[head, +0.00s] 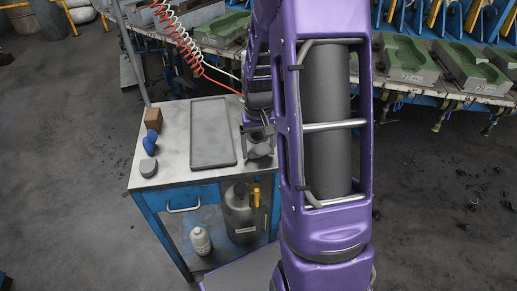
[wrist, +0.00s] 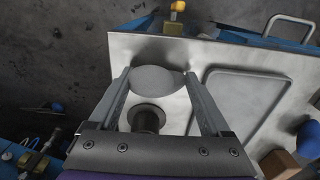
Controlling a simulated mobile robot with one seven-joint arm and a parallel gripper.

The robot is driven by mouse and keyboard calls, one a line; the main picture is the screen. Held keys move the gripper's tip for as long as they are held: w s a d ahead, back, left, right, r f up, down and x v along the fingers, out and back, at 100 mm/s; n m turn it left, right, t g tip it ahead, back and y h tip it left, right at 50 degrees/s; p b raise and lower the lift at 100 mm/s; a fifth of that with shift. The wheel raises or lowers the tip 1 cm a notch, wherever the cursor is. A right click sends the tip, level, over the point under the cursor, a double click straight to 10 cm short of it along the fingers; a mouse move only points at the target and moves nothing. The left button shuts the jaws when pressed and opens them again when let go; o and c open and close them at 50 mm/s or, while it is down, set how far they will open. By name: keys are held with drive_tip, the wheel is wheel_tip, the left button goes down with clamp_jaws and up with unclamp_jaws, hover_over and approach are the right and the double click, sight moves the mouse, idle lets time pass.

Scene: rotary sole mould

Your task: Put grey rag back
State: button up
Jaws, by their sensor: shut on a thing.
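My gripper (wrist: 157,85) is shut on a grey, smooth, oval thing, which I take for the grey rag (wrist: 158,79). The rag spans the gap between the two fingertips, over the metal tabletop near its edge. I cannot tell whether it touches the top. In the head view my gripper (head: 258,140) is over the right side of the workbench (head: 178,177), beside the grey tray (head: 211,160). The tray is empty and also shows right of the fingers in the wrist view (wrist: 235,130). My arm hides part of the bench's right side.
A brown block (head: 153,118), a blue thing (head: 150,142) and a rounded grey piece (head: 148,168) line the bench's left side. A dark round thing (wrist: 148,119) is between my fingers' bases. A canister (head: 240,212) and white bottle (head: 200,241) stand below. Green-grey moulds (head: 408,57) are behind.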

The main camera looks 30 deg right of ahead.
sight(258, 145)
drive_tip(key=shift+f, duration=0.2)
drive_tip(key=o, duration=1.1)
drive_tip(key=shift+o, duration=0.2)
wheel_tip(258, 145, up, 12)
drive_tip(key=p, duration=0.2)
drive_tip(key=shift+r, duration=0.25)
